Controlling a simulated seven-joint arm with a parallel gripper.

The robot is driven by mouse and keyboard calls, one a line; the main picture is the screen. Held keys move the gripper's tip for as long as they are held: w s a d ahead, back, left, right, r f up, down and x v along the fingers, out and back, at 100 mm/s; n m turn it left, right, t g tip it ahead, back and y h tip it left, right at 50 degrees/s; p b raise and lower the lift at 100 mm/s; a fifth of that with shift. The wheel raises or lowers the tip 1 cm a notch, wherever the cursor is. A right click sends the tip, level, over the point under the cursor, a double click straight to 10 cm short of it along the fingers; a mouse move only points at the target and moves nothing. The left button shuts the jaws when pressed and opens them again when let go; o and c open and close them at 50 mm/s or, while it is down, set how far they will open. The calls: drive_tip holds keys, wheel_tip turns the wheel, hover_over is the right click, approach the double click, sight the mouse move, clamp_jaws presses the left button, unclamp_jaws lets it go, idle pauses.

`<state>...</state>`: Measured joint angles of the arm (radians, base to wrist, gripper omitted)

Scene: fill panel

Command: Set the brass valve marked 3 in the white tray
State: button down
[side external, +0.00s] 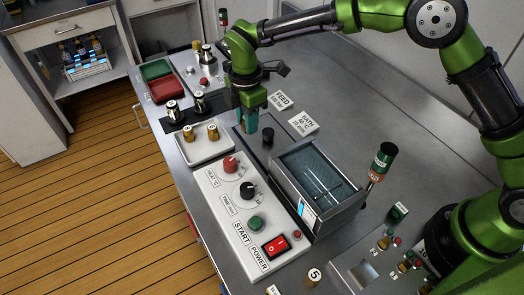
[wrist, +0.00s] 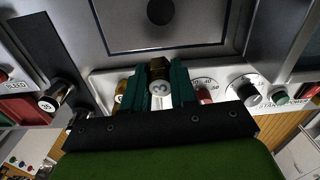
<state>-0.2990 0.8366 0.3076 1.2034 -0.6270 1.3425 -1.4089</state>
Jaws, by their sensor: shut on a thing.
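My gripper (side external: 248,124) is shut on a brass valve marked 3 (wrist: 159,82), seen between the teal fingers in the wrist view. In the side view the fingers point down above the grey panel area, to the right of the white tray (side external: 206,155). The held valve cannot be made out there. Two brass valves (side external: 188,132) (side external: 213,131) stand in the far part of the tray, and its near part is bare. Part of another brass piece (wrist: 120,91) shows beside the left finger in the wrist view.
A black knob (side external: 267,135) stands close to my gripper. Two dark-and-silver valves (side external: 173,111) (side external: 199,101) stand on a black strip beyond the tray. A control panel (side external: 213,190) with knobs lies nearer, with an open bath (side external: 318,180) to its right. Red (side external: 166,90) and green bins lie at the back left.

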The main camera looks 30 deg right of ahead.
sight(219, 145)
drive_tip(key=a+n, duration=0.2)
drive_tip(key=n, duration=0.1)
drive_tip(key=w+a+f+n, duration=0.1)
drive_tip(key=a+n, duration=0.1)
drive_tip(key=n, duration=0.1)
drive_tip(key=w+a+f+n, duration=0.1)
drive_tip(key=a+n, duration=0.1)
drive_tip(key=n, duration=0.1)
drive_tip(key=shift+w+a+f+n, duration=0.2)
drive_tip(key=shift+a+f+n, duration=0.05)
drive_tip(key=shift+n, duration=0.15)
drive_tip(key=shift+w+a+r+n, duration=0.1)
drive_tip(key=shift+w+a+n, duration=0.15)
drive_tip(key=shift+n, duration=0.65)
drive_tip(key=shift+w+r+n, duration=0.15)
drive_tip(key=shift+w+n, duration=0.15)
drive_tip(key=shift+n, duration=0.3)
drive_tip(key=shift+w+d+r+n, duration=0.1)
drive_tip(key=shift+w+r+n, duration=0.2)
drive_tip(key=shift+n, duration=0.25)
drive_tip(key=shift+w+r+n, duration=0.15)
drive_tip(key=shift+r+n, duration=0.15)
drive_tip(key=shift+n, duration=0.25)
drive_tip(key=shift+d+r+n, duration=0.1)
drive_tip(key=shift+d+n, duration=0.1)
drive_tip(key=shift+n, duration=0.6)
drive_tip(key=shift+f+n, duration=0.3)
drive_tip(key=shift+f, duration=2.2)
drive_tip(key=shift+f, duration=0.1)
